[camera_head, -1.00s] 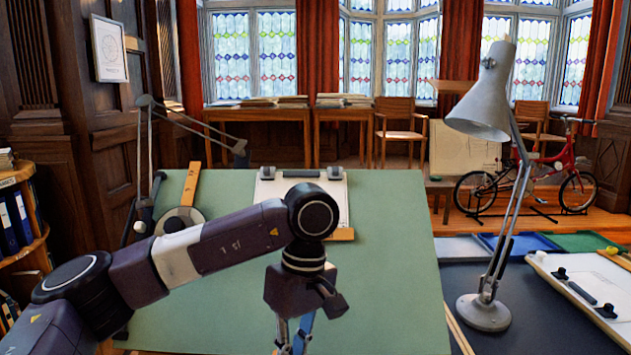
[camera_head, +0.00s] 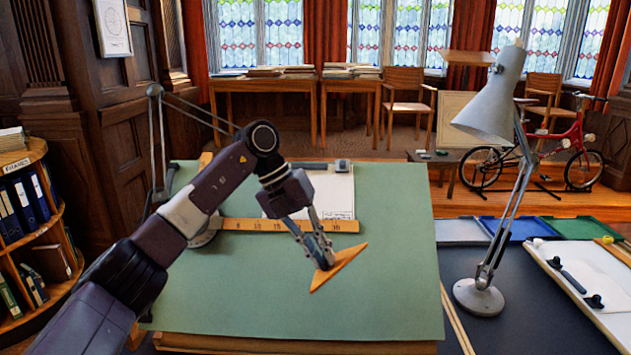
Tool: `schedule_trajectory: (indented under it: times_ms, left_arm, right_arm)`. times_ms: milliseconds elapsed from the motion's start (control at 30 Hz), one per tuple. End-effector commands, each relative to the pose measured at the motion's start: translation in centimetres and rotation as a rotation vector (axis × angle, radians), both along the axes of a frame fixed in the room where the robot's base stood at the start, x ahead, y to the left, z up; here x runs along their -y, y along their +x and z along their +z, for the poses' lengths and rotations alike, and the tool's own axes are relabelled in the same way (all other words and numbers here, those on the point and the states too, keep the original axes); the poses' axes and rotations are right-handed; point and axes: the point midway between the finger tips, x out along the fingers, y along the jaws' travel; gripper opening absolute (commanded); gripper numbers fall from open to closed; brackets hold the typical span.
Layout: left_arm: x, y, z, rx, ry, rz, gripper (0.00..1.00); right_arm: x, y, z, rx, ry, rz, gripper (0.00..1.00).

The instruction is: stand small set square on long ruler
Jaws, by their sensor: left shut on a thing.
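My left gripper (camera_head: 325,257) is shut on a small orange set square (camera_head: 343,266). I cannot tell whether the set square touches the board. The long ruler (camera_head: 248,225), orange-yellow with dark numbers, lies across the board from the drafting machine's round head (camera_head: 205,232) on the left. My arm and gripper cover part of the head and ruler. My right gripper is not in view.
The green board (camera_head: 390,280) is bare at right and front. White paper (camera_head: 333,193) lies behind the ruler, with a dark bar along its top. A grey lamp (camera_head: 480,298) stands on the dark table at right, near a white board (camera_head: 598,285).

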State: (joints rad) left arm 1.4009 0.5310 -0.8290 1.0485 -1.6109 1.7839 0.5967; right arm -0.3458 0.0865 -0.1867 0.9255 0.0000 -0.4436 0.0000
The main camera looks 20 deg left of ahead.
Motion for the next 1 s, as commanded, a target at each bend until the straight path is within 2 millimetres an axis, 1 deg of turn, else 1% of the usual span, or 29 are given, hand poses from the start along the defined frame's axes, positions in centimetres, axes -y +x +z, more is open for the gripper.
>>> schedule_trajectory:
  times_ms: [33,367,700,900,1000]
  left_arm:
    - [-0.2,0.4,0.8,0.005,-0.013,0.084,0.00]
    - [-1.1,3.8,3.7,0.048,-0.093,0.664,0.00]
    - [-2.4,7.2,6.8,0.140,-0.157,1.223,0.00]
    - [-3.3,9.0,8.4,0.210,-0.175,1.519,0.00]
    - [-3.8,9.6,8.8,0.239,-0.180,1.629,0.00]
  right_arm:
    - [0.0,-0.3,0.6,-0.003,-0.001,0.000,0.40]
    - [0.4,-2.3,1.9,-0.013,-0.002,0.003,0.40]
    - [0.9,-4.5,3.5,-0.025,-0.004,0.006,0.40]
    - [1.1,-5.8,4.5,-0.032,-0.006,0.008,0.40]
    - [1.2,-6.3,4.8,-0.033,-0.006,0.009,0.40]
